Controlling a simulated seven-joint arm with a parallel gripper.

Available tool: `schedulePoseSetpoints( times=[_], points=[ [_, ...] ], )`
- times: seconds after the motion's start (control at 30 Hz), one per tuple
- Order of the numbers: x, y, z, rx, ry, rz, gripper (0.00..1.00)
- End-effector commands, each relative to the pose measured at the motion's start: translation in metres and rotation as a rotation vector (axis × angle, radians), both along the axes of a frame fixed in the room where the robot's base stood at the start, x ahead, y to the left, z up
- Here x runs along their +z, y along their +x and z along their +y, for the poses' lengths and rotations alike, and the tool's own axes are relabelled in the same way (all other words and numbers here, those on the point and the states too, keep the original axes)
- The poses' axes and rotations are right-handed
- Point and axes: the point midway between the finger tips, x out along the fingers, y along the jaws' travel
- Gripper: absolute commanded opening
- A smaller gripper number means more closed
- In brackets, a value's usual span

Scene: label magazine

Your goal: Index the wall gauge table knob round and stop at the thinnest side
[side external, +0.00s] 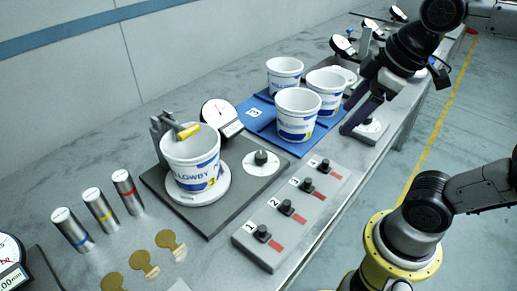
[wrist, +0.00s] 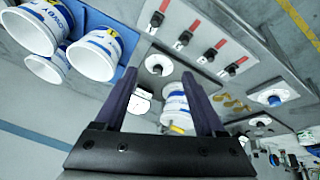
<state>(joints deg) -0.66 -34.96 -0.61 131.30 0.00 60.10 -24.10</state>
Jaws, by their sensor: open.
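The wall gauge table is a dark plate (side external: 225,205) with a round white turntable (side external: 198,192). A white printed cup (side external: 190,165) stands upright on the turntable, with a yellow-tipped arm (side external: 188,131) at its rim. A dial gauge (side external: 219,115) stands behind; its reading is too small to tell. The black knob (side external: 261,157) sits on a pale disc at the plate's right. My gripper (side external: 348,117) is open and empty, up and right of the knob, apart from it. In the wrist view, the knob (wrist: 157,68) shows between the fingertips (wrist: 158,74); the cup (wrist: 175,103) is partly hidden by a finger.
Several white cups stand on a blue tray (side external: 256,119) behind the knob. A grey panel (side external: 262,250) with numbered black knobs lies in front. Metal cylinders (side external: 103,208) and brass tags (side external: 143,263) are at left. Other gauges stand at the back right.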

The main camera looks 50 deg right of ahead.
Motion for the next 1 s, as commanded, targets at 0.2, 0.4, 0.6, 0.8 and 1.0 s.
schedulePoseSetpoints(
  times=[0.2,0.4,0.6,0.8,1.0],
  points=[
    [0.021,0.054,0.007,0.230,-0.081,0.108,0.72],
    [0.018,0.116,0.020,0.431,-0.127,0.230,0.72],
    [-0.008,0.166,0.034,0.520,-0.130,0.333,0.72],
    [-0.036,0.183,0.041,0.537,-0.122,0.400,0.72],
    [-0.052,0.183,0.043,0.541,-0.120,0.414,0.72]
  ],
)
